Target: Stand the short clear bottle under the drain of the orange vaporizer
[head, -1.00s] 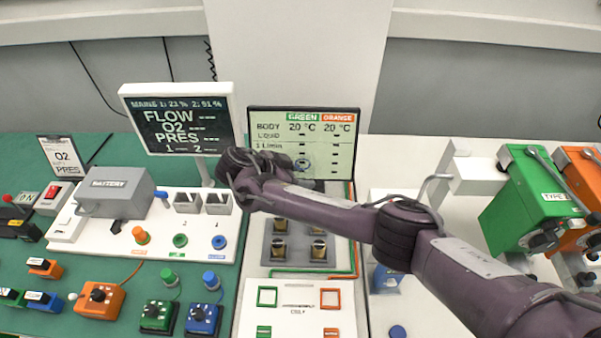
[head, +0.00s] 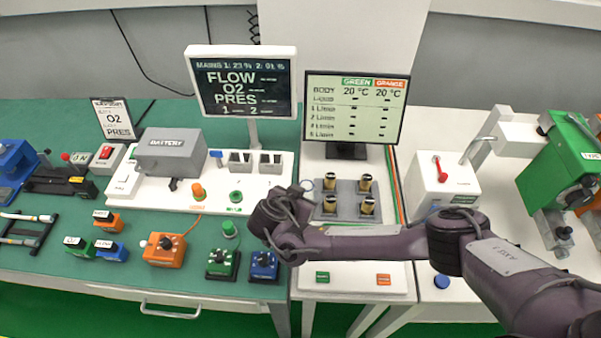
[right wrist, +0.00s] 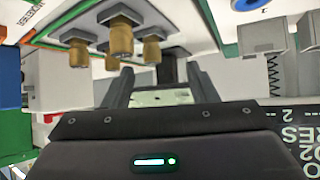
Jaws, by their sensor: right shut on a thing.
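My right gripper (head: 280,215) is in front of the white panel with brass fittings, its fingertips mostly hidden behind its own wrist. In the right wrist view its two fingers (right wrist: 160,92) stand a little apart, closed on a see-through thing that I take to be the short clear bottle; its outline is hard to make out. A faint clear ring shows by the gripper in the head view. The orange vaporizer (head: 597,197) is at the far right edge, mostly cut off and behind the green vaporizer (head: 560,165). Its drain cannot be made out. My left gripper is not in view.
Brass fittings (head: 366,205) stand just right of the gripper, with a monitor (head: 355,110) behind them. A white box with a red lever (head: 445,185) stands between the panel and the vaporizers. Orange, green and blue knob boxes (head: 163,250) lie left of the gripper.

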